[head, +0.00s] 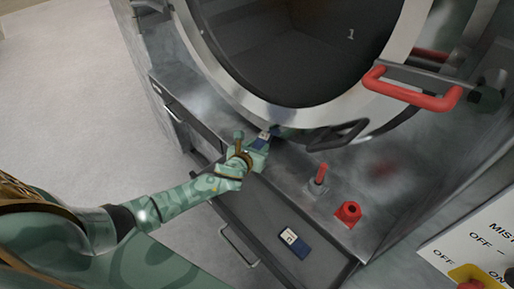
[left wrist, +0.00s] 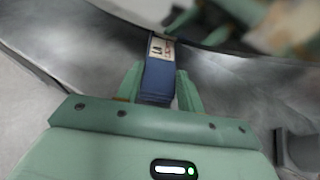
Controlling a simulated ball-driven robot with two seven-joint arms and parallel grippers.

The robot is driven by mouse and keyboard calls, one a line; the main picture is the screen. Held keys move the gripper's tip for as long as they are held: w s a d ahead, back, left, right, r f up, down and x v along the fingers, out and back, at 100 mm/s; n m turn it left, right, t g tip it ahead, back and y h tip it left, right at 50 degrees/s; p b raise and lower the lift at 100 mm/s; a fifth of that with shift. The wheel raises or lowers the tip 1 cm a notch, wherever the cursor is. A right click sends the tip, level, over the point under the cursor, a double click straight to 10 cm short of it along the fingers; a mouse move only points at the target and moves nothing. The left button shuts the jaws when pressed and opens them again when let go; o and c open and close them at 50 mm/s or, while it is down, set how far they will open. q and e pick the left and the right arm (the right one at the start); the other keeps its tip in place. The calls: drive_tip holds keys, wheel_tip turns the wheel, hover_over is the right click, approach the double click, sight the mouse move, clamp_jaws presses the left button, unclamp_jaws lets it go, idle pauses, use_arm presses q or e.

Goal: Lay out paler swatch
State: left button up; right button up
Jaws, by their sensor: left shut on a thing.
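My left gripper (head: 262,142) is shut on a blue swatch with a white label, at the lower rim of the washer's round door opening. In the left wrist view the held swatch (left wrist: 160,78) stands up between the two fingers (left wrist: 158,90), its label at the far end. A second blue swatch (head: 298,245) with a pale label lies flat in the open drawer (head: 262,215). The drawer swatch looks darker, but the lighting differs, so I cannot be sure which is paler.
The washer's metal ring (head: 235,98) surrounds a dark drum marked 1. A red-handled bar (head: 412,90) juts out at the right. A red-topped lever (head: 320,174) and a red knob (head: 348,212) stand on the ledge. The drawer floor around the lying swatch is clear.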

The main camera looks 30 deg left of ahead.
use_arm(q)
drive_tip(key=shift+f, duration=0.15)
drive_tip(key=shift+s, duration=0.15)
drive_tip(key=o, duration=1)
drive_tip(key=shift+f, duration=0.1)
drive_tip(key=shift+s+r, duration=0.2)
drive_tip(key=shift+r, duration=0.1)
drive_tip(key=shift+p+v, duration=1.65)
drive_tip(key=shift+v, duration=4.1)
